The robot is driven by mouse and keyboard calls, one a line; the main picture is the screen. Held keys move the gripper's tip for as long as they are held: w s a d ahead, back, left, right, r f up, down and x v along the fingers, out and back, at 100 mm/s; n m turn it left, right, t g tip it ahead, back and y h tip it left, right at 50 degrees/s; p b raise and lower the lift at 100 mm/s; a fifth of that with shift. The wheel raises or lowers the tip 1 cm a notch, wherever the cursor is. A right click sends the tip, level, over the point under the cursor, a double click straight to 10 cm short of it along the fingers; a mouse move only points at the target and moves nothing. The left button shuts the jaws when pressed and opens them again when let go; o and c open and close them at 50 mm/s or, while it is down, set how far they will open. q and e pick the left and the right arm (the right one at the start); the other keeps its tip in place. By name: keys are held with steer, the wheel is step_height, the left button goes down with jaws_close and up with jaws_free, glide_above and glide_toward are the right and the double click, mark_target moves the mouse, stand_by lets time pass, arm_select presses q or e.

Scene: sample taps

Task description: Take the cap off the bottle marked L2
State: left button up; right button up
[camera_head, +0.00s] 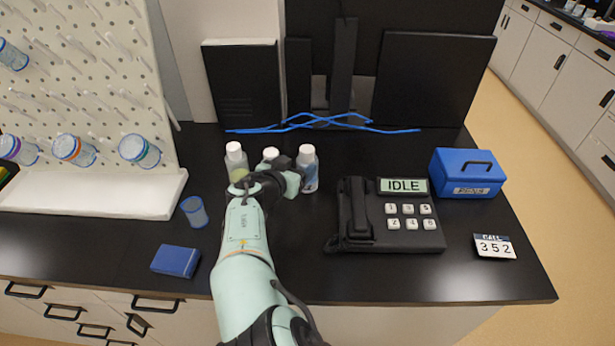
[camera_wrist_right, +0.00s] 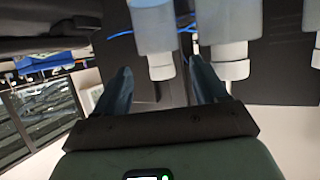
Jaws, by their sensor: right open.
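Three white-capped bottles stand in a row at the back middle of the bench: a left bottle (camera_head: 236,161), a middle bottle (camera_head: 270,154) partly behind my arm, and a right bottle (camera_head: 308,167). I cannot read L2 on any of them. My right gripper (camera_head: 291,178) is low in front of the middle and right bottles. In the right wrist view, which is upside down, its fingers (camera_wrist_right: 161,82) are open, with one white cap (camera_wrist_right: 160,67) appearing between them. I cannot tell whether they touch it. Another cap (camera_wrist_right: 230,62) is beside the right-hand finger. My left gripper is not in view.
A black phone (camera_head: 390,235) reading IDLE stands right of the bottles, with a blue cash box (camera_head: 467,173) and a 352 card (camera_head: 494,246) beyond. A blue cup (camera_head: 194,211) and blue box (camera_head: 176,260) are left of my arm. Blue cables (camera_head: 320,121) lie behind.

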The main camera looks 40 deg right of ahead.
mark_target(305, 160)
steer(key=p+x, duration=0.1)
steer(key=x, duration=0.6)
steer(key=shift+w+d, duration=0.1)
steer(key=shift+c, duration=0.4)
steer(key=c, duration=1.1)
